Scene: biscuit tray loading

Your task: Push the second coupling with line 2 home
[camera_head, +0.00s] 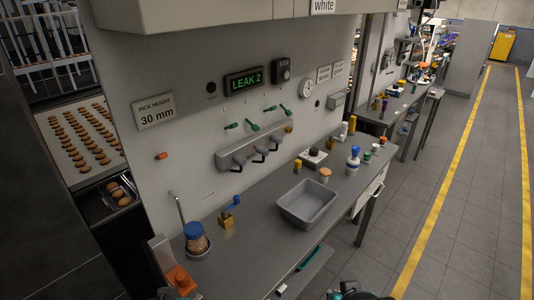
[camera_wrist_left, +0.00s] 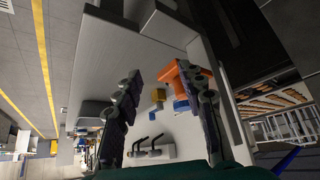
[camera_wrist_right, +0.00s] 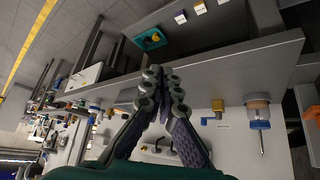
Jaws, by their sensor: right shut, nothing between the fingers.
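In the head view a grey manifold (camera_head: 230,156) sits on the wall panel, with several black-ended couplings, one in the middle (camera_head: 260,158), along its front. I cannot tell which is line 2 or how far any is seated. The display (camera_head: 244,79) reads LEAK 2. The manifold also shows small in the left wrist view (camera_wrist_left: 153,152). My left gripper (camera_wrist_left: 164,84) is open and empty, with the bench beyond its fingers. My right gripper (camera_wrist_right: 163,76) is shut and empty, above the bench and away from the manifold.
The bench (camera_head: 250,246) holds a grey bin (camera_head: 310,205), a blue-lidded jar (camera_head: 196,239), a brass block with a blue handle (camera_head: 228,215) and several bottles. Green levers (camera_head: 252,126) sit above the manifold. An orange piece (camera_head: 180,279) stands at the bench's near left end.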

